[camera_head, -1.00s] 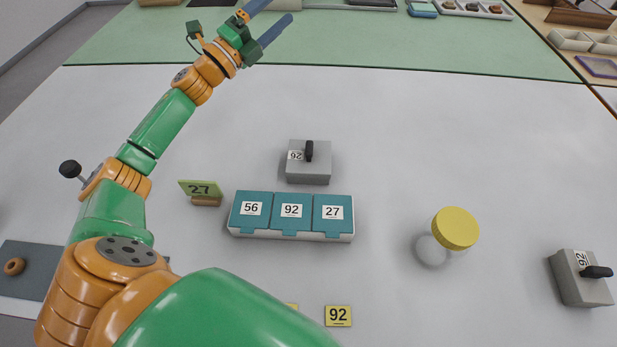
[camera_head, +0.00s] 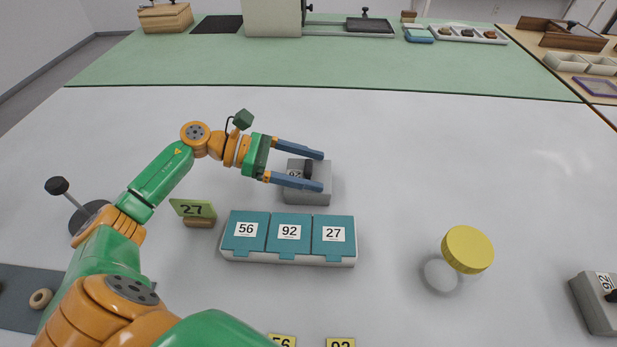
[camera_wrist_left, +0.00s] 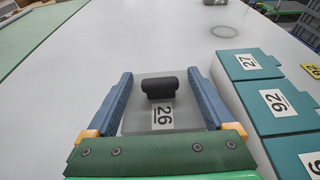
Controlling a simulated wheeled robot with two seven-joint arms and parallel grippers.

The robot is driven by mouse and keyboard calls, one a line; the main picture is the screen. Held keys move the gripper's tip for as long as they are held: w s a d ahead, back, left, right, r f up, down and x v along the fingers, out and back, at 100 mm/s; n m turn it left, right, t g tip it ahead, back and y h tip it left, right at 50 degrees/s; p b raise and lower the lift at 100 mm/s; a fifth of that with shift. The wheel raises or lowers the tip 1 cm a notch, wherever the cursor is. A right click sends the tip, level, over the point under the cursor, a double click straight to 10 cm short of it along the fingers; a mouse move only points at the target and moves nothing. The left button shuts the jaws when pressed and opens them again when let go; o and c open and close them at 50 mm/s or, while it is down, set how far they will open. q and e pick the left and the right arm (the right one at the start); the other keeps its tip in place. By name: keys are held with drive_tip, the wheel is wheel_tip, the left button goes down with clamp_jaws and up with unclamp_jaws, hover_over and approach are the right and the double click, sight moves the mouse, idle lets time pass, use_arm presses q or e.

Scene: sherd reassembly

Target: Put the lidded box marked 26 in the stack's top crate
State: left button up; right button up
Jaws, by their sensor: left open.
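The grey lidded box marked 26 (camera_head: 318,195) sits on the white table, with a black handle on its lid. Its label reads 26 in the left wrist view (camera_wrist_left: 140,118). My left gripper (camera_head: 321,171) is open, its two blue fingers (camera_wrist_left: 159,76) on either side of the box's handle and lid. I cannot tell whether the fingers touch the box or are still above its sides. My right gripper is not in view.
A tray with teal lids marked 56, 92 and 27 (camera_head: 288,258) lies just in front of the box. A yellow-topped round thing (camera_head: 467,249) and another grey handled box (camera_head: 597,305) are right. The table's far middle is clear.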

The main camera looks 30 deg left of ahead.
use_arm(q)
clamp_jaws()
